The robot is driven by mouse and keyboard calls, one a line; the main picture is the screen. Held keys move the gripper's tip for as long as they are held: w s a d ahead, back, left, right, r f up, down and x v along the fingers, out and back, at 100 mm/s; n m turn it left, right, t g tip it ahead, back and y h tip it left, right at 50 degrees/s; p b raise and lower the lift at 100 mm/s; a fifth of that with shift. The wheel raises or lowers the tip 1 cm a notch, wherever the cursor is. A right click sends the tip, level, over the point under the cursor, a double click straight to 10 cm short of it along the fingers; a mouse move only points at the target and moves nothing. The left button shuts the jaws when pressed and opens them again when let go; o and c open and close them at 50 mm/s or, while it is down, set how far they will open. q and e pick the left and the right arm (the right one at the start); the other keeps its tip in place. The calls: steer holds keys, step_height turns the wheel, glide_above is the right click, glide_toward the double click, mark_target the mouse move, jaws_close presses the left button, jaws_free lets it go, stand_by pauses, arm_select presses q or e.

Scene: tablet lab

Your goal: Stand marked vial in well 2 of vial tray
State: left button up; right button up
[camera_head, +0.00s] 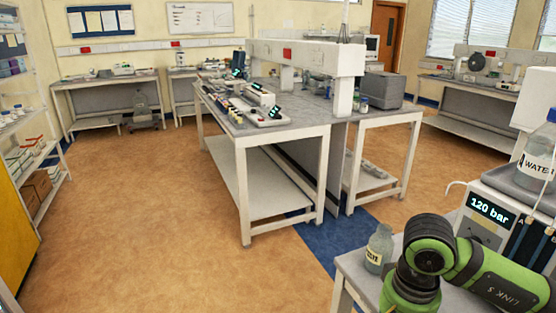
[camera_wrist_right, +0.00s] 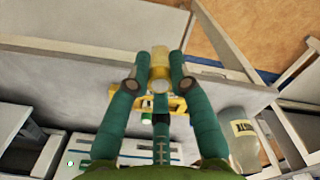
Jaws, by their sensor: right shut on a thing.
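In the right wrist view, the teal fingers of my right gripper (camera_wrist_right: 160,72) are closed on a small yellowish upright thing, probably the vial (camera_wrist_right: 159,60). Its mark cannot be made out. Behind and below the fingers is a yellow piece (camera_wrist_right: 122,104), mostly hidden; I cannot tell whether it is the vial tray. A small green-and-white item (camera_wrist_right: 147,118) shows beside it. No numbered wells can be read in either view. In the head view only my green right arm shows at lower right, and its gripper is out of frame. My left gripper is in neither view.
A labelled bottle (camera_head: 379,248) stands on the near right bench beside my arm; a similar bottle (camera_wrist_right: 243,150) shows in the wrist view. An instrument reading 120 bar (camera_head: 492,209) and a water bottle (camera_head: 537,160) are close by. The floor (camera_head: 150,220) at left is clear.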

steer(key=a+n, duration=0.1)
steer(key=n, duration=0.1)
steer(key=a+n, duration=0.1)
steer(key=n, duration=0.1)
steer(key=shift+s+a+f+n, duration=0.15)
steer(key=shift+s+f+n, duration=0.05)
steer(key=shift+f+n, duration=0.2)
